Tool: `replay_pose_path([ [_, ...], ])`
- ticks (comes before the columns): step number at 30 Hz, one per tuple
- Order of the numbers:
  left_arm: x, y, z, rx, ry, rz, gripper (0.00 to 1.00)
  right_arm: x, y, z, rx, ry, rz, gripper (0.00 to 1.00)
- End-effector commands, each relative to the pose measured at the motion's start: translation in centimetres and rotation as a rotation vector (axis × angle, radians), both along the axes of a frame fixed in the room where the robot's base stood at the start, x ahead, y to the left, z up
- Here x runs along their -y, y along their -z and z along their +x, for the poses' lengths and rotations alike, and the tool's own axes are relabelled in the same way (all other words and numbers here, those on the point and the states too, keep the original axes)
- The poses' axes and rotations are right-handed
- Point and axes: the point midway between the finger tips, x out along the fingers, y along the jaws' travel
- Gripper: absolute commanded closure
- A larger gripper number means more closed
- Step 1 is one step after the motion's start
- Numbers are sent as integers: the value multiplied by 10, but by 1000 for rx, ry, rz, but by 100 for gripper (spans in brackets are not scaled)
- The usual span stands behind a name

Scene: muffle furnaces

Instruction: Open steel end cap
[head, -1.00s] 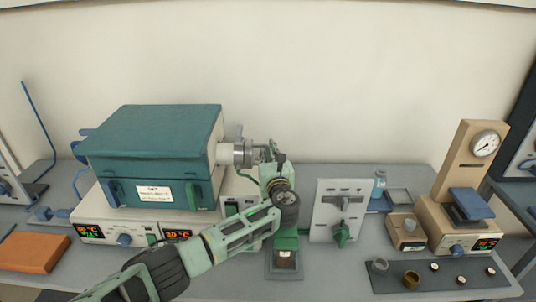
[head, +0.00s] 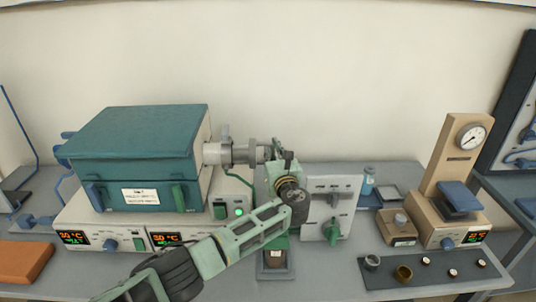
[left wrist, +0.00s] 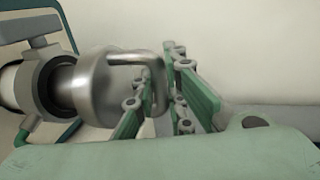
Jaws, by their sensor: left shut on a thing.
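The steel end cap (head: 248,153) is a shiny cylinder at the right end of the furnace tube (head: 214,153). In the left wrist view the cap (left wrist: 104,82) has a loop handle (left wrist: 140,57) on its face. My left gripper (head: 271,150) is right of the cap, with its fingers shut on the handle. In the left wrist view the green fingers (left wrist: 165,98) stand on either side of the handle's outer bar. A grey clamp ring (left wrist: 48,85) lies left of the cap, with a dark band between. Whether the cap still touches the ring is unclear. My right gripper is out of view.
The teal furnace (head: 140,145) stands left of the cap on a white control unit (head: 130,235). A grey switch panel (head: 330,205) stands close right of my left arm. A press with a gauge (head: 455,190) and a dark tray (head: 435,272) are farther right.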

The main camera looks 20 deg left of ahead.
Motion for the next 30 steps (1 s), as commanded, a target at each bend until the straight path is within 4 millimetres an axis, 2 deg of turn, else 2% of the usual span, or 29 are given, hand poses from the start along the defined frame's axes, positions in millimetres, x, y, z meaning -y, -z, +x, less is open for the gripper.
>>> replay_pose_path([
  [1,-1,0,0,0,-2,1,100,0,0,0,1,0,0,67],
  [2,-1,0,0,0,-2,1,87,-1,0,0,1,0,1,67],
  [8,-1,0,0,-1,-2,0,70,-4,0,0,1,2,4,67],
  [20,1,1,-4,-1,-1,0,69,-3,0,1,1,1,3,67],
  [26,14,2,-29,-2,1,-3,69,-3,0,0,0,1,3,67],
  [30,29,1,-57,-2,2,-3,69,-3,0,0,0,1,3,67],
])
